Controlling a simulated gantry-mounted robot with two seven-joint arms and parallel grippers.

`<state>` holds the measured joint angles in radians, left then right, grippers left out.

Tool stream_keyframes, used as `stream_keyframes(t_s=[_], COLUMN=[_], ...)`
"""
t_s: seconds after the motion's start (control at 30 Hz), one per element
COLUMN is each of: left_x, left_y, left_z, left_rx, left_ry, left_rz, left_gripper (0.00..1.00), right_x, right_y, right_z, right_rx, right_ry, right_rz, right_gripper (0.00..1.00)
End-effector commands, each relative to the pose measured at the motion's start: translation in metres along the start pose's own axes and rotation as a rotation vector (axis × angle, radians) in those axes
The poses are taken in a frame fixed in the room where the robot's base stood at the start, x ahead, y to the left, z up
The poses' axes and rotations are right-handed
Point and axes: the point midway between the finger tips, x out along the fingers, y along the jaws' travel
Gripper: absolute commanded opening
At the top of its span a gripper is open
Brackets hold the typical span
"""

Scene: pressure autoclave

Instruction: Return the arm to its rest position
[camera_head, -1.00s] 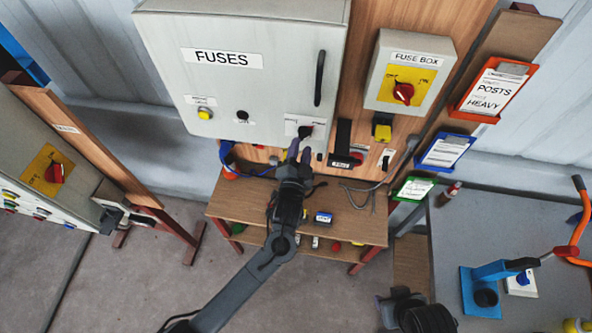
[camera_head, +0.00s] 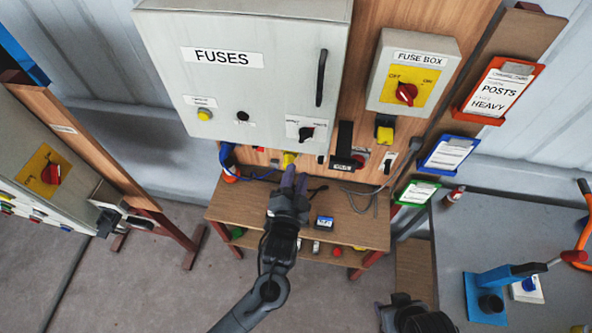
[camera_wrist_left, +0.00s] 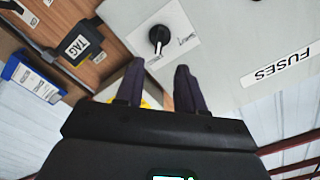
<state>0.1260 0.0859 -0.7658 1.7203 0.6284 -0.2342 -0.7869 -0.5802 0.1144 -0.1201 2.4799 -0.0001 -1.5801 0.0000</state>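My left gripper (camera_head: 294,172) is in front of the lower part of the grey FUSES cabinet (camera_head: 240,90), over the small wooden table. Its two dark fingers show apart with nothing between them in the left wrist view (camera_wrist_left: 158,78). A black rotary knob (camera_head: 306,132) on the cabinet is clear of the fingertips. The knob also shows just beyond the fingers in the left wrist view (camera_wrist_left: 158,36). A dark part of what looks like my right gripper (camera_head: 398,306) shows at the bottom edge; its fingers are not clear.
The wooden table (camera_head: 345,228) stands below the cabinet with a small blue-and-white item (camera_head: 323,222) on it. The fuse box (camera_head: 412,72) and clipboards are to the right. A grey workbench (camera_head: 450,250) holds a blue tool. Open floor (camera_head: 150,290) lies lower left.

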Motion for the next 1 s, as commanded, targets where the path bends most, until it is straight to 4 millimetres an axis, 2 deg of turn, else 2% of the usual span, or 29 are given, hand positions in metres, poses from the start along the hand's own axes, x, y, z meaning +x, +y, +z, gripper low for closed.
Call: stream_keyframes(t_s=[0.13, 0.23, 0.37, 0.43, 0.57, 0.7, 0.8, 0.9, 1.0], left_x=[-0.001, -0.006, -0.028, -0.047, -0.092, -0.160, -0.203, -0.238, -0.262], left_y=[0.001, 0.009, 0.030, 0.034, 0.024, 0.003, -0.015, -0.033, -0.051], left_z=[0.001, 0.007, 0.035, 0.061, 0.108, 0.156, 0.172, 0.176, 0.174], left_rx=[0.000, -0.003, -0.012, -0.032, -0.104, -0.279, -0.391, -0.467, -0.519], left_ry=[-0.002, -0.015, -0.075, -0.133, -0.258, -0.476, -0.629, -0.770, -0.889], left_rz=[0.002, 0.016, 0.057, 0.069, 0.119, 0.272, 0.372, 0.438, 0.470], left_gripper=[0.38, 0.38, 0.38, 0.38, 0.38, 0.38, 0.38, 0.38, 0.38], right_x=[0.000, -0.001, -0.003, -0.005, -0.010, -0.015, -0.017, -0.017, -0.017], right_y=[0.000, 0.000, 0.001, 0.002, 0.003, 0.003, 0.003, 0.002, 0.002], right_z=[0.000, 0.000, -0.001, -0.002, -0.003, -0.004, -0.005, -0.005, -0.005], right_rx=[0.000, -0.001, -0.003, -0.005, -0.009, -0.010, -0.010, -0.009, -0.008], right_ry=[0.000, 0.000, 0.000, 0.000, -0.001, -0.001, -0.001, -0.001, -0.001], right_rz=[0.000, 0.001, 0.002, 0.004, 0.008, 0.009, 0.008, 0.006, 0.006], right_gripper=[0.43, 0.43, 0.43, 0.43, 0.43, 0.43, 0.43, 0.43, 0.43])
